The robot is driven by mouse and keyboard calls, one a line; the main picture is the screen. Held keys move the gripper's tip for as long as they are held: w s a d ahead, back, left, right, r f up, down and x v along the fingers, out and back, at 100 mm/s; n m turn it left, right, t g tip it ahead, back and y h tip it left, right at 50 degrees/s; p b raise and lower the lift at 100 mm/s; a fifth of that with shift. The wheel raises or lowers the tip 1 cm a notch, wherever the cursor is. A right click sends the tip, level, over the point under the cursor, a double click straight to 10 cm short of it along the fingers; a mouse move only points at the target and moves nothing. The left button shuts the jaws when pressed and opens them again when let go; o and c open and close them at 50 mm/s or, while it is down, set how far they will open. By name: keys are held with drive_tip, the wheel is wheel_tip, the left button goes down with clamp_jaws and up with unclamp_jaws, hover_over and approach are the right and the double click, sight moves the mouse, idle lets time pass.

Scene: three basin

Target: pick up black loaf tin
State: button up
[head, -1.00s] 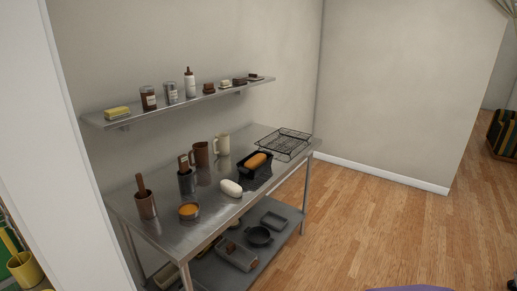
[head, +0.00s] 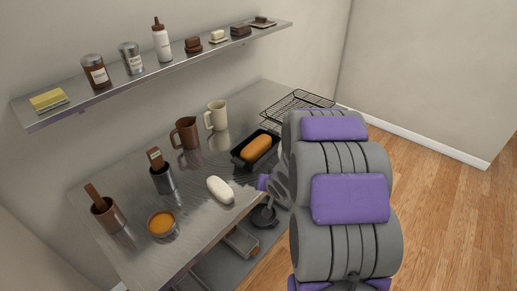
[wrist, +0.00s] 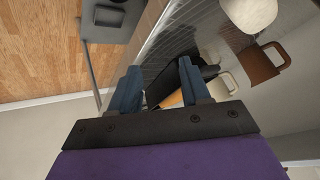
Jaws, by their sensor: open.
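The black loaf tin (head: 237,158) stands on the steel table with an orange-brown loaf (head: 257,149) in it. In the wrist view the tin (wrist: 182,73) shows between and beyond my fingers, with part of the loaf (wrist: 172,100) behind the gripper's edge. My gripper (wrist: 158,72) is open, with its two blue fingers apart and nothing seen held between them. In the head view my arm reaches toward the tin from the right and hides the gripper's tips. Whether the fingers touch the tin cannot be told.
A white oval loaf (head: 220,189) lies left of the tin on the table (head: 200,222). A cream mug (head: 217,115) and a brown mug (head: 186,133) stand behind. A wire rack (head: 296,104) is at the far end. A wall shelf (head: 150,72) with jars hangs above.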

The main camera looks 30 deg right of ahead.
wheel_tip(320, 180, down, 3)
drive_tip(key=w+m+t+y+p, duration=0.1)
drive_tip(key=w+m+t+y, duration=0.1)
drive_tip(key=w+t, duration=0.1)
drive_tip(key=m+t+y, duration=0.3)
drive_tip(key=m+t, duration=0.4)
approach(235, 164)
drive_tip(key=b+x, duration=0.1)
drive_tip(key=x, duration=0.3)
drive_tip(key=shift+w+r+b, duration=0.2)
drive_tip(key=shift+w+b, duration=0.15)
drive_tip(key=shift+w+d+f+b, duration=0.15)
drive_tip(key=shift+w+d+b, duration=0.15)
drive_tip(key=shift+w, duration=0.35)
drive_tip(key=x, duration=0.1)
drive_tip(key=b+x, duration=0.1)
drive_tip(key=x, duration=0.2)
drive_tip(key=shift+s+a+f, duration=0.1)
drive_tip(key=shift+a+f, duration=0.05)
drive_tip(key=shift+a, duration=0.45)
